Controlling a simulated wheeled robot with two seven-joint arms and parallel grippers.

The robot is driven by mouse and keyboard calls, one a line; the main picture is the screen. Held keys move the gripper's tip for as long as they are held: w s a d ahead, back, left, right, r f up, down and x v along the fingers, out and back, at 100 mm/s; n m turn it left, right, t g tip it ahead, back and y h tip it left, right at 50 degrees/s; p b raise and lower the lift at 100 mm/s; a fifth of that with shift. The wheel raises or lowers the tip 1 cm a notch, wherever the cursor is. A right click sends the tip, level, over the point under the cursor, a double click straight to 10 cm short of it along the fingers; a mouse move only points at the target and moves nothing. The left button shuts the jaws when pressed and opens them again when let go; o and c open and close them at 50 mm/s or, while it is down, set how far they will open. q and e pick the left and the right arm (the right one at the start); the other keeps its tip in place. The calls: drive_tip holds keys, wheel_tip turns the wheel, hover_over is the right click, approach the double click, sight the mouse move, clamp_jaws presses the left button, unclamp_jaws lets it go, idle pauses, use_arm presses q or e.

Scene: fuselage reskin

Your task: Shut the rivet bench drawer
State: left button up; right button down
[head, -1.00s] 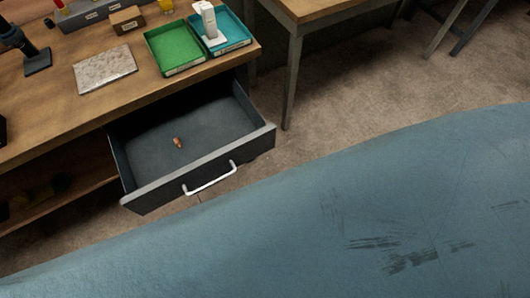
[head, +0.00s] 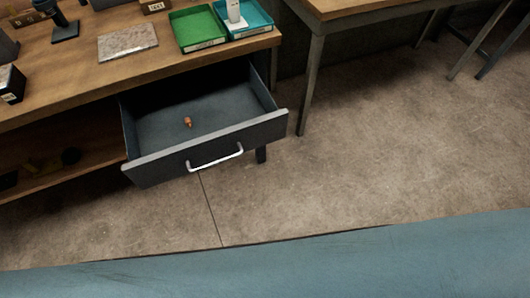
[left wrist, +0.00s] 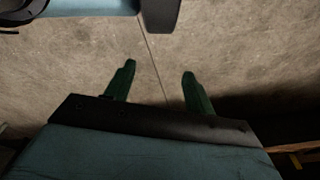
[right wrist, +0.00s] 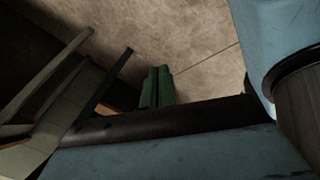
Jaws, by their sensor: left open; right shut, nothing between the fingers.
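The rivet bench drawer (head: 155,171) is pulled well out of the wooden bench (head: 70,95) in the head view. Its front has a silver bar handle (head: 216,158). A small copper-coloured piece (head: 187,122) lies on the drawer floor. In the left wrist view my left gripper (left wrist: 158,72) is open and empty, its green fingers spread over bare floor. In the right wrist view my right gripper (right wrist: 157,71) is shut with its green fingers together and nothing between them. Neither gripper shows in the head view, and neither touches the drawer or handle in the views given.
A green tray (head: 198,46) and a teal tray (head: 262,29) stand on the bench top beside a grey plate (head: 127,41). A second table (head: 345,8) stands to the right. The floor (head: 380,150) before the drawer is clear.

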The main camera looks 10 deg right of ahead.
drive_tip(key=w+a+r+n+t+y+b, duration=0.1)
drive_tip(key=w+a+r+n+t+b, duration=0.25)
drive_tip(key=w+n, duration=0.4)
use_arm(q)
drive_tip(key=w+d+r+t+b, duration=0.1)
drive_tip(key=w+r+b, duration=0.35)
drive_tip(key=w, duration=0.45)
drive_tip(key=w+b+v, duration=0.2)
drive_tip(key=b+v, duration=0.5)
drive_tip(key=b, duration=0.1)
use_arm(e)
drive_tip(key=n+t+y, duration=0.3)
drive_tip(key=n+t, duration=0.5)
drive_tip(key=n, duration=1)
approach(259, 136)
drive_tip(key=v, duration=0.7)
drive_tip(key=p+x, duration=0.3)
drive_tip(key=x, duration=1)
drive_tip(key=shift+r, duration=0.15)
use_arm(q)
drive_tip(key=f, duration=0.1)
drive_tip(key=a+f, duration=0.1)
drive_tip(key=f, duration=0.1)
drive_tip(key=a+f, duration=0.1)
drive_tip(key=f, duration=0.1)
drive_tip(key=shift+w+a, duration=0.1)
drive_tip(key=shift+w, duration=0.05)
use_arm(e)
drive_tip(key=shift+w+a, duration=0.15)
drive_tip(key=shift+w, duration=0.2)
